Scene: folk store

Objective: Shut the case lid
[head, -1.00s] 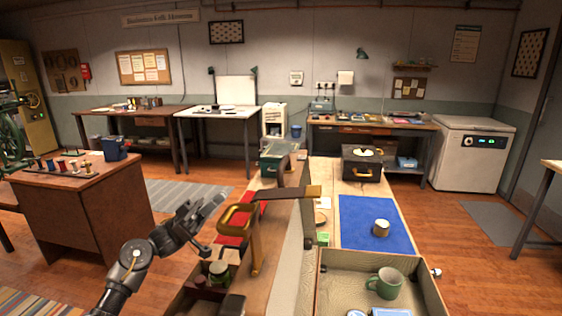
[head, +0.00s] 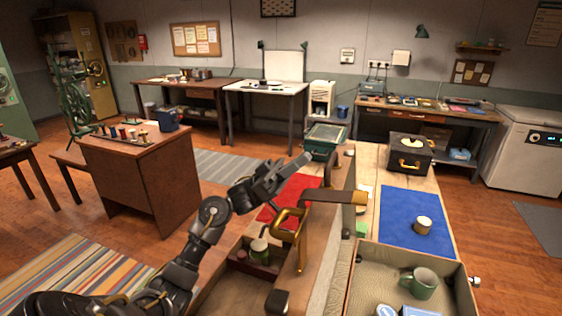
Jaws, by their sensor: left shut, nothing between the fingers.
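The case is at the lower right, with an open wooden tray (head: 462,268) holding a green mug. An upright wooden panel (head: 335,230), which looks like its raised lid, stands along the tray's left side. A brass handle (head: 289,224) shows on the panel's left side, and a dark brown strap (head: 325,196) with a tan end crosses it. My left gripper (head: 307,159) is shut and empty, pointing up and right. It is left of the panel's far end and appears apart from it. My right gripper is out of view.
On the bench left of the panel are a red cloth (head: 285,197) and a small box with a green jar (head: 259,252). A blue mat (head: 412,215) with a tin (head: 423,225) lies beyond the tray. A black box (head: 410,153) stands farther back.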

